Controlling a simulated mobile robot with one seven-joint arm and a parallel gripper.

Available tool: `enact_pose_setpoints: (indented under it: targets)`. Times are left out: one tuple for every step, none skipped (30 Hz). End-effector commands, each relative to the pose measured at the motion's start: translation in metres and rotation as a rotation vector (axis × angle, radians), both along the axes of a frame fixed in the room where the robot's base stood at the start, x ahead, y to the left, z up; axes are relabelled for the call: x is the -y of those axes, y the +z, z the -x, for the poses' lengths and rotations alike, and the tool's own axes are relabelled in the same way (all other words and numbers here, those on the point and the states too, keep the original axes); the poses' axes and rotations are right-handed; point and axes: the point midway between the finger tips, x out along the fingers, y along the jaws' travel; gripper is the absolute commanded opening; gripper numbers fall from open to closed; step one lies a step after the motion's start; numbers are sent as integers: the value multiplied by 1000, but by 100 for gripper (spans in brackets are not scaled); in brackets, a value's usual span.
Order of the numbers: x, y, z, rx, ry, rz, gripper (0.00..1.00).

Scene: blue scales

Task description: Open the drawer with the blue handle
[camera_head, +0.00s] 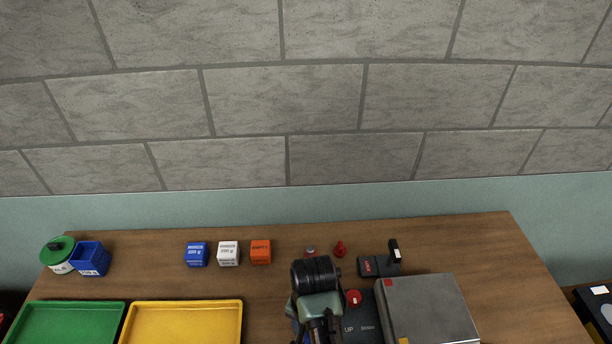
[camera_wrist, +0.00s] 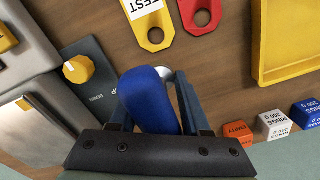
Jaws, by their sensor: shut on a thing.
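In the wrist view, a rounded blue handle (camera_wrist: 147,100) with a pale metallic piece at its far end lies between the fingers of my gripper (camera_wrist: 155,92). My gripper is shut on this blue handle. In the head view, my dark arm (camera_head: 315,272) covers the area left of the grey panel, with a bit of blue showing beside it low in the picture. No drawer front or drawer edge can be made out in either view.
A dark panel (camera_head: 362,330) marked UP and a metal box (camera_head: 430,308) are right of my arm. Green (camera_head: 70,325) and yellow (camera_head: 185,325) trays are left. Blue (camera_head: 197,254), white (camera_head: 228,253) and orange (camera_head: 261,251) cubes stand behind.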

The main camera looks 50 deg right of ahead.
Motion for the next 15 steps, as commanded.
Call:
enact_pose_setpoints:
  targets:
    - [0,-5,0,-1,0,-2,0]
    - [-1,-9,1,-3,1,-2,0]
    - [-1,-16,1,-3,1,-2,0]
    - [-1,-20,1,-3,1,-2,0]
    - [-1,-25,1,-3,1,-2,0]
    - [-1,-30,0,-1,1,-2,0]
    - [-1,-33,0,-1,1,-2,0]
    - [-1,-35,0,-1,1,-2,0]
    - [-1,-36,0,0,2,0,0]
    - [-1,-37,0,1,2,1,0]
    - [0,-37,0,1,2,1,0]
    - [0,-37,0,1,2,1,0]
    - [0,-37,0,1,2,1,0]
    - [0,-37,0,1,2,1,0]
    - [0,-37,0,1,2,1,0]
